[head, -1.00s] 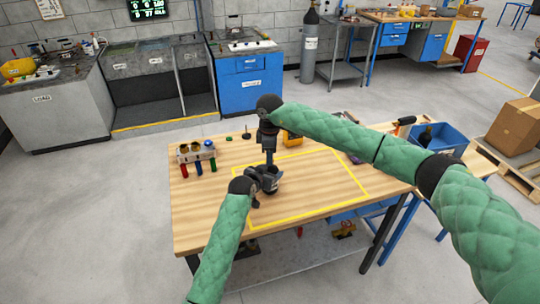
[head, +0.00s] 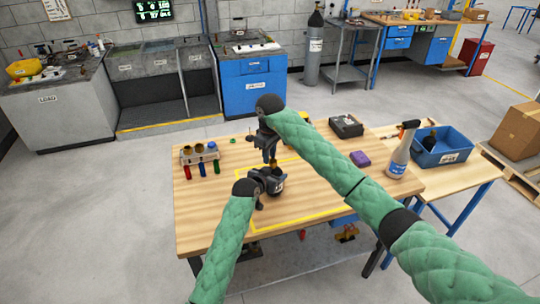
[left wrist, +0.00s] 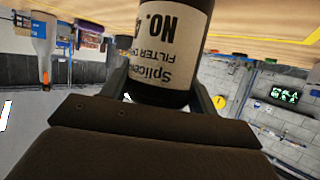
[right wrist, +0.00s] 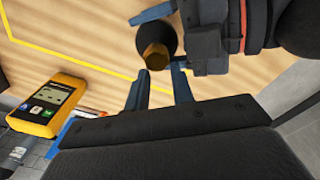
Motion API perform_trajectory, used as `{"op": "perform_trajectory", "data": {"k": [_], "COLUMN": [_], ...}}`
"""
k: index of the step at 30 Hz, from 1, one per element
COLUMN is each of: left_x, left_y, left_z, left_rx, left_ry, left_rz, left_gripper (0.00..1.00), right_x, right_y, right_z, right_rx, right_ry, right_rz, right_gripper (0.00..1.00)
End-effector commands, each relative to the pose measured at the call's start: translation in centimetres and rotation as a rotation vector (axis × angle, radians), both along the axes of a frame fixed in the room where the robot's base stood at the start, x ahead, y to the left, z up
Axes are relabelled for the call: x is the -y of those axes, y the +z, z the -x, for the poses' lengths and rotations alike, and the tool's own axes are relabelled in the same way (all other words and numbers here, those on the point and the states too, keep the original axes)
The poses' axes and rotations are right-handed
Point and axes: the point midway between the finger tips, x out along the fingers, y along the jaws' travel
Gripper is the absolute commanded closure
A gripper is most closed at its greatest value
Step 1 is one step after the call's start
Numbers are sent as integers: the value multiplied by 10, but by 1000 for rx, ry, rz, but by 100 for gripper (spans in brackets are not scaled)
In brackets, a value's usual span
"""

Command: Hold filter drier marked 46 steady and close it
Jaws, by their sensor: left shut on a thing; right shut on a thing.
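The filter drier is a dark cylinder with a cream label in the left wrist view (left wrist: 170,45); the label reads "FILTER" and "NO. 4", the rest cut off. My left gripper (head: 264,184) is shut around its body above the table. My right gripper (head: 270,158) is directly above. In the right wrist view, the drier's round dark end with a copper-coloured tip (right wrist: 156,56) sits at my right fingertips (right wrist: 159,76), which are shut on that end. The drier is mostly hidden by my grippers in the head view. Whether its end is fully seated cannot be told.
A rack with coloured tubes (head: 200,154) stands at the table's left. A purple block (head: 360,158), black box (head: 346,125), spray bottle (head: 401,152) and blue bin (head: 448,146) are at the right. A yellow meter (right wrist: 48,108) lies near my right gripper. The front of the table is clear.

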Motion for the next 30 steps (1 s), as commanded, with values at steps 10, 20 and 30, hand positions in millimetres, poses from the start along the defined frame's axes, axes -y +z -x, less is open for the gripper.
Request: {"op": "perform_trajectory", "data": {"k": [10,20,30], "left_x": [-1,-2,-3], "left_y": [-4,-5,-5], "left_z": [0,0,0], "left_rx": [-7,-8,-7], "left_ry": [0,3,3], "left_rz": [-3,-3,-4], "left_gripper": [100,100,100], "right_x": [-3,-3,-2], "right_y": [3,3,2], "right_z": [1,1,1], "right_rx": [1,0,-1], "right_ry": [6,6,5], "right_rz": [-3,-3,-2], "right_gripper": [98,98,54]}}
